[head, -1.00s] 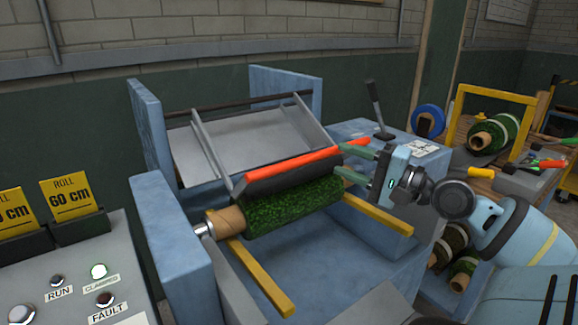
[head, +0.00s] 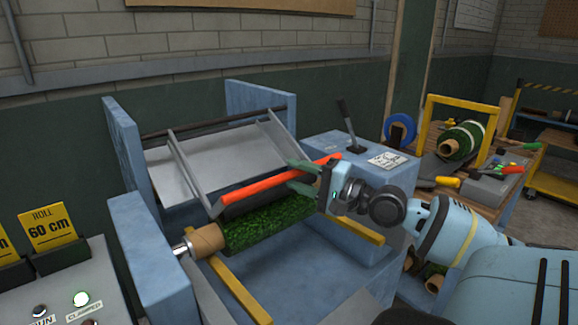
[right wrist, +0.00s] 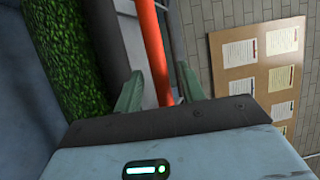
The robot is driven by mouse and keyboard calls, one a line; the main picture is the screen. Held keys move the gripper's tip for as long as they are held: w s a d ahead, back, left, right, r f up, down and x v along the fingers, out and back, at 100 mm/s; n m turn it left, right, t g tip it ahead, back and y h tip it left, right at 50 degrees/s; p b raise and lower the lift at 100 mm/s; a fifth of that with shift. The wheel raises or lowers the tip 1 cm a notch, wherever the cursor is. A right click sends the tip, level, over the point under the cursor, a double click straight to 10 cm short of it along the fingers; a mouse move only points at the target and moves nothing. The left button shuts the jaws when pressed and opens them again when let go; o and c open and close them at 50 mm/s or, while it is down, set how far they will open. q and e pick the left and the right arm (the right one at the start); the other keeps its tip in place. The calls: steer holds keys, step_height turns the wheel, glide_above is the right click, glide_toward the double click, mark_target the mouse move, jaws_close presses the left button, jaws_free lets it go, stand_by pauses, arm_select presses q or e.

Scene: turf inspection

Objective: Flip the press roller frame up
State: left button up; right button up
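The press roller frame is down. Its two grey side arms (head: 190,172) slope from a dark rear rod, and its dark roller (head: 262,199) rests along the green turf roll (head: 265,227). An orange-red bar (head: 265,184) runs along the frame's front edge; it also shows in the right wrist view (right wrist: 153,45). My right gripper (head: 290,174) is open at the right part of the bar. In the right wrist view its green fingers (right wrist: 158,85) stand on either side of the bar, with a gap on the left. My left gripper is not in view.
Blue side walls (head: 128,150) flank the machine. Yellow rails (head: 238,288) extend from under the turf roll. A black lever (head: 347,122) stands on the blue block at right. A control panel (head: 75,290) is at lower left. A tool bench (head: 490,190) stands at right.

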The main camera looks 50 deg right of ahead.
steer(key=shift+p+x, duration=0.45)
steer(key=shift+x, duration=1.25)
jaws_close()
